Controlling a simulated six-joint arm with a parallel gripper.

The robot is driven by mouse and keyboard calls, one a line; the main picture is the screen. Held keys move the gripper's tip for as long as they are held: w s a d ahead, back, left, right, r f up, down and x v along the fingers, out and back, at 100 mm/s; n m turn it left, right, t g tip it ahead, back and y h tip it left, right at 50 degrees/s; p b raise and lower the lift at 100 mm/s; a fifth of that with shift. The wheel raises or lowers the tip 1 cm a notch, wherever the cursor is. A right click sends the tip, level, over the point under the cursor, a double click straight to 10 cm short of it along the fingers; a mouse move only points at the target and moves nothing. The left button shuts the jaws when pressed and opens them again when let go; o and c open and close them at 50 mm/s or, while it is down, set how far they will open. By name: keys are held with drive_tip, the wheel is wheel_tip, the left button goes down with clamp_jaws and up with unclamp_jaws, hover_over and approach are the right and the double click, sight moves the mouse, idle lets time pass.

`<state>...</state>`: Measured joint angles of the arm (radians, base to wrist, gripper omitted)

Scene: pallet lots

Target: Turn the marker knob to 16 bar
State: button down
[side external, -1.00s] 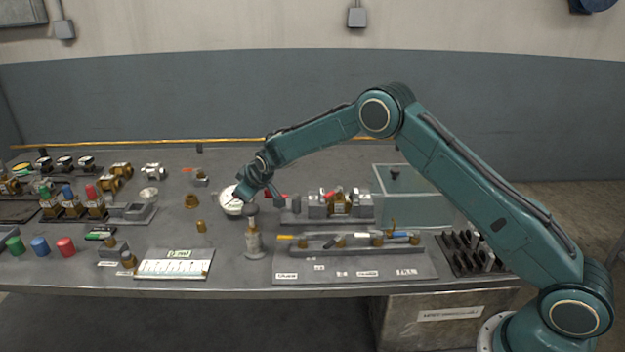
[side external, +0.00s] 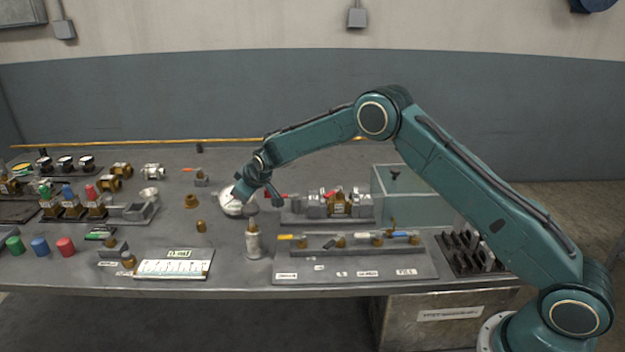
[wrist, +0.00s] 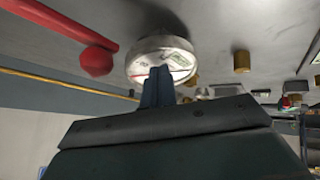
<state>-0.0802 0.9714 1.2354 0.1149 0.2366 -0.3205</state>
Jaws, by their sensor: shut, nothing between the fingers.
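The round gauge (side external: 231,207) has a white face and a pale metal rim; it lies on the bench left of centre, partly covered by my gripper in the side view. In the wrist view the gauge (wrist: 140,68) is straight ahead, with small dark markings and a thin red line on its face. My gripper (wrist: 160,70) is shut and empty, its blue fingertips over the near middle of the face. The fingers hide the centre, so I cannot make out the marker knob, its setting or whether the tips touch it. My gripper (side external: 238,201) points down at the gauge.
A red bar with a round red end (wrist: 97,60) lies close left of the gauge in the wrist view. A pale upright cylinder (side external: 253,240) stands just in front of the gauge.

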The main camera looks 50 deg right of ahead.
drive_tip(key=shift+s+d, duration=0.15)
drive_tip(key=shift+s, duration=0.2)
idle(0.3)
drive_tip(key=shift+r, duration=0.1)
drive_tip(key=r, duration=0.1)
drive_tip(key=s+a+r, duration=0.1)
drive_tip(key=r, duration=0.3)
drive_tip(key=shift+s+a+r, duration=0.15)
drive_tip(key=shift+a+r, duration=0.05)
drive_tip(key=shift+r, duration=0.05)
idle(0.5)
